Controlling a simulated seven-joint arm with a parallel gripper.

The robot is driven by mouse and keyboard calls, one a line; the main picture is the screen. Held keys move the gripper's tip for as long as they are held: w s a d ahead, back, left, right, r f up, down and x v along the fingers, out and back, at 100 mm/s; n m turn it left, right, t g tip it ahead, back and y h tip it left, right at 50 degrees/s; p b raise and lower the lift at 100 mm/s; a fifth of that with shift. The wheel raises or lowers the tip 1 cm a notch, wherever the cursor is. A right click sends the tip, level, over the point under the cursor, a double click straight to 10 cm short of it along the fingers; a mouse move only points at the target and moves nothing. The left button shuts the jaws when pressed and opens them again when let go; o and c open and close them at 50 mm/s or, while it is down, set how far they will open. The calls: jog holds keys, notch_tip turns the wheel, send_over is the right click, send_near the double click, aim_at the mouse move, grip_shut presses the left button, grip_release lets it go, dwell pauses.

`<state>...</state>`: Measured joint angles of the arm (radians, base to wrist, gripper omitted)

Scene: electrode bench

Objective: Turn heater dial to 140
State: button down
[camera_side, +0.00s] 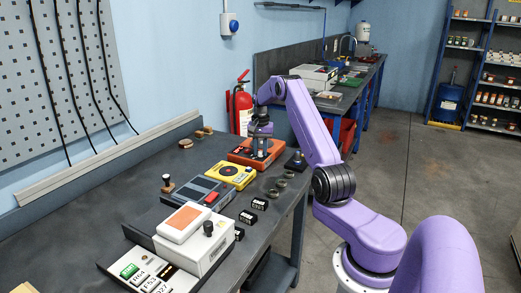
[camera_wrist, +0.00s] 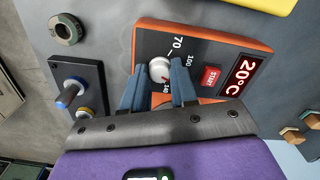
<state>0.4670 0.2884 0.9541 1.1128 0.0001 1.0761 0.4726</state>
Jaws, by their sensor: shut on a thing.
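The heater is an orange box with a dark top panel; it shows in the wrist view (camera_wrist: 205,32) and on the bench in the side view (camera_side: 238,153). Its round silver dial (camera_wrist: 159,67) has a small red mark on its lower right, near the printed 140. The numbers 70 and 100 are also printed around the dial. My gripper (camera_wrist: 158,74) is shut on the dial, one blue-grey finger on each side. In the side view my gripper (camera_side: 261,152) points down over the heater, and the dial is hidden there.
The heater's red START button (camera_wrist: 210,76) and 20°C display (camera_wrist: 240,75) lie right of the dial. A dark block with knobs (camera_wrist: 77,92) stands close on the left. A yellow device (camera_side: 231,174) sits beside the heater. A fire extinguisher (camera_side: 242,108) stands behind.

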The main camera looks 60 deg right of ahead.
jog(key=m, duration=0.4)
jog(key=shift+r+m, duration=0.15)
jog(key=shift+m, duration=0.15)
jog(key=shift+d+m, duration=0.1)
jog(key=shift+m, duration=1.9)
jog(key=c, duration=0.9)
grip_release()
notch_tip(320, 180, up, 17)
jog(key=shift+r, duration=0.15)
